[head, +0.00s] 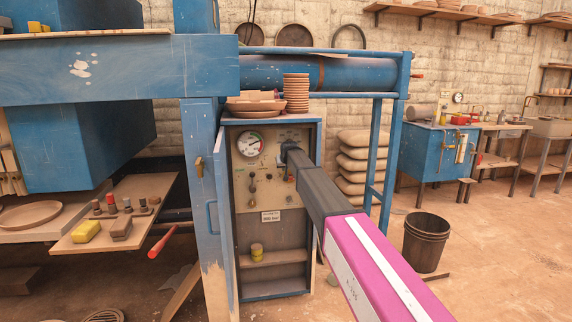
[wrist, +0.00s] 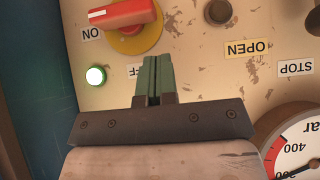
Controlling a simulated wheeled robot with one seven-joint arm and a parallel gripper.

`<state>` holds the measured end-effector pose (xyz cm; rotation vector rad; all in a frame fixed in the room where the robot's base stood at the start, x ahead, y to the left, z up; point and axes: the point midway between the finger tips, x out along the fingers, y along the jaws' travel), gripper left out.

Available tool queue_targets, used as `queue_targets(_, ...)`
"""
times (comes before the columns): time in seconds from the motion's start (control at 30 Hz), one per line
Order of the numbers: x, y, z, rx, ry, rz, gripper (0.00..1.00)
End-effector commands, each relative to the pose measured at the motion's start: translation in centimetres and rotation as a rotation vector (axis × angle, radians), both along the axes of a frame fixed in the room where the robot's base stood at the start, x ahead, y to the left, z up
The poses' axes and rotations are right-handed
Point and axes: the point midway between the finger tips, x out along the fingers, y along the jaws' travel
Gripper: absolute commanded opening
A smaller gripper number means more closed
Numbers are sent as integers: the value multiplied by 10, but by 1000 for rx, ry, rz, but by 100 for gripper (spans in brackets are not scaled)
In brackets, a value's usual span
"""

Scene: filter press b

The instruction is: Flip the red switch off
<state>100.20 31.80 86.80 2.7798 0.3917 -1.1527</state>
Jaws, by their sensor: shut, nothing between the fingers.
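The red switch (wrist: 122,14) is a rotary handle on a yellow round base (wrist: 140,42), at the top of the wrist view. Its white-marked end points left, near the ON label (wrist: 91,34). The OFF label (wrist: 133,71) is partly hidden by my fingers. My gripper (wrist: 152,60) is shut and empty, its green fingertips just below the yellow base in the picture; I cannot tell whether they touch it. In the head view my arm reaches the control panel (head: 243,178), and I cannot make out the switch there.
A green lamp (wrist: 96,75) glows beside the switch. A pressure gauge (head: 250,144) and small knobs share the panel. The open blue cabinet door (head: 222,215) stands at the panel's left. Bowls and stacked dishes (head: 296,92) rest on top. A black bucket (head: 426,240) stands right.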

Motion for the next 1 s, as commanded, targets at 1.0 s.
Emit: queue_targets(1.0, 0, 2, -42, -38, -12, 1, 0)
